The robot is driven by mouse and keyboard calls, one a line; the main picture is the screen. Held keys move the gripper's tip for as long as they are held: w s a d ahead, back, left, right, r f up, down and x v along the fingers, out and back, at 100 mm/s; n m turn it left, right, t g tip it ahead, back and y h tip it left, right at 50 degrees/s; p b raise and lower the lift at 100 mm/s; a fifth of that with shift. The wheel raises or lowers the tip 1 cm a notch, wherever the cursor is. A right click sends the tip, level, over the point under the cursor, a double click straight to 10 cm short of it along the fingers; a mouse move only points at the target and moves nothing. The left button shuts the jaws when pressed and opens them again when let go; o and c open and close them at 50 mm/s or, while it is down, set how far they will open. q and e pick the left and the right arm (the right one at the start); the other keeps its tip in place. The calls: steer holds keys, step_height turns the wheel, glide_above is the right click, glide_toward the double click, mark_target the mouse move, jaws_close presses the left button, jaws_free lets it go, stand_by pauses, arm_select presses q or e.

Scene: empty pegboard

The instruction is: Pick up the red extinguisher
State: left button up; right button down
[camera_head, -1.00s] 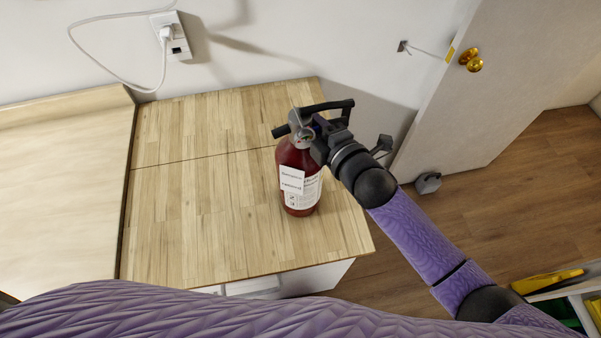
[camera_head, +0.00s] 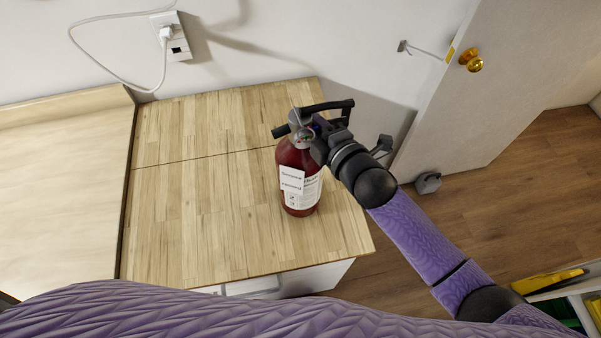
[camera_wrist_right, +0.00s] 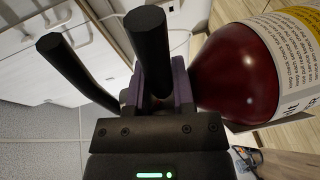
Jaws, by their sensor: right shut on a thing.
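The red extinguisher (camera_head: 299,176) stands upright on the light wooden counter, near its right end, with white labels on its front and a black handle on top. My right gripper (camera_head: 318,138) is at the extinguisher's neck, just under the black handle, and is shut on it. In the right wrist view the gripper jaws (camera_wrist_right: 158,92) close around the neck area beside the dark red body (camera_wrist_right: 238,72), with the black levers reaching past them. My left gripper is not in view.
The wooden counter top (camera_head: 200,220) is clear to the left of the extinguisher. A wall outlet (camera_head: 173,40) with a white cable is behind it. A white door (camera_head: 450,110) stands at the right. A shelf with yellow items (camera_head: 548,281) is at the lower right.

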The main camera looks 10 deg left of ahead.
steer(key=shift+w+a+r, duration=0.1)
steer(key=shift+r, duration=0.2)
